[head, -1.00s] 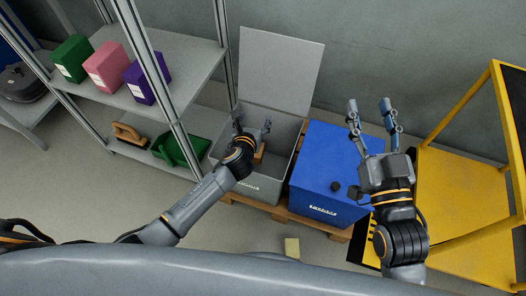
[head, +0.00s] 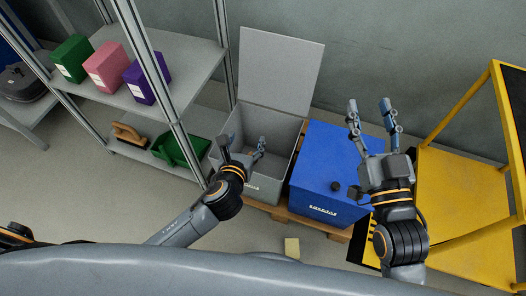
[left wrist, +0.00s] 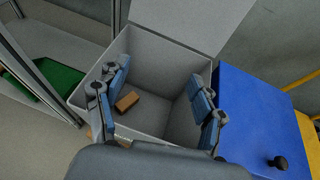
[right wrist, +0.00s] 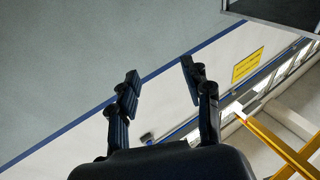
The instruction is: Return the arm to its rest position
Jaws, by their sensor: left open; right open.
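My left gripper (head: 243,150) is open and empty at the front of the open grey bin (head: 278,184), whose lid (head: 281,70) stands up at the back. In the left wrist view the open fingers frame the bin's inside, where a brown block (left wrist: 127,101) lies on the floor, apart from the fingers. My right gripper (head: 370,108) is open and empty, raised above the blue box with its fingers pointing to the back wall.
A closed blue box (head: 322,150) with a black knob stands right of the bin on a wooden pallet. A yellow cart (head: 455,185) is at the right. A shelf (head: 190,62) with green, pink and purple boxes is at the left. A small yellowish block (head: 292,248) lies on the floor.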

